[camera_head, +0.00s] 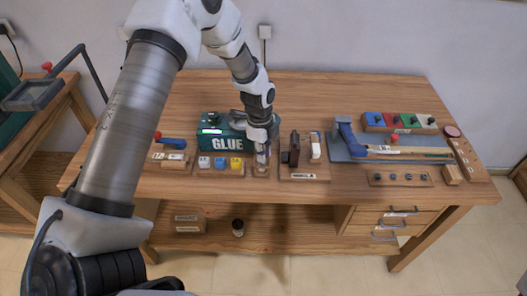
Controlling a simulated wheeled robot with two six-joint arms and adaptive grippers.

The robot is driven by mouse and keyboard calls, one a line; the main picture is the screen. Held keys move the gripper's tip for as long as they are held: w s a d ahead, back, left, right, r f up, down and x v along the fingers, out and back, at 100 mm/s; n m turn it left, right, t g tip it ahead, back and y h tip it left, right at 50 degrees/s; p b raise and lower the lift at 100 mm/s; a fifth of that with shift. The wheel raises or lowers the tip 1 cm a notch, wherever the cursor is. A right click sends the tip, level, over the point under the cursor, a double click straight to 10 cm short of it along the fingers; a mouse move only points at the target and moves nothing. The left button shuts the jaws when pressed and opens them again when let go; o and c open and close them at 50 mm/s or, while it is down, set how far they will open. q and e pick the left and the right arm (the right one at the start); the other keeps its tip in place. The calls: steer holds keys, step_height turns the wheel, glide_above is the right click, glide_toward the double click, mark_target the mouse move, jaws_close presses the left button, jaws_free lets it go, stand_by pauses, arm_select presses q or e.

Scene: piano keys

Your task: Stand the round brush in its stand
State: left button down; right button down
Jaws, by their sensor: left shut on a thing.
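My left gripper (262,152) points down over the front middle of the workbench, just right of the glue box. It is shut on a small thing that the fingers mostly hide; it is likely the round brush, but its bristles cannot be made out. A small wooden stand (261,172) sits right under the fingertips. I cannot tell whether the held thing is in the stand or just above it. My right gripper is not in view.
A wooden holder with a dark brown block (294,150) is close on the right.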

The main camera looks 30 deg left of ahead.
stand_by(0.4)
arm_select(q)
steer(key=c, duration=0.6)
jaws_free()
steer(key=shift+r+p, duration=2.8)
steer(key=shift+r, duration=0.75)
steer(key=shift+f, duration=0.1)
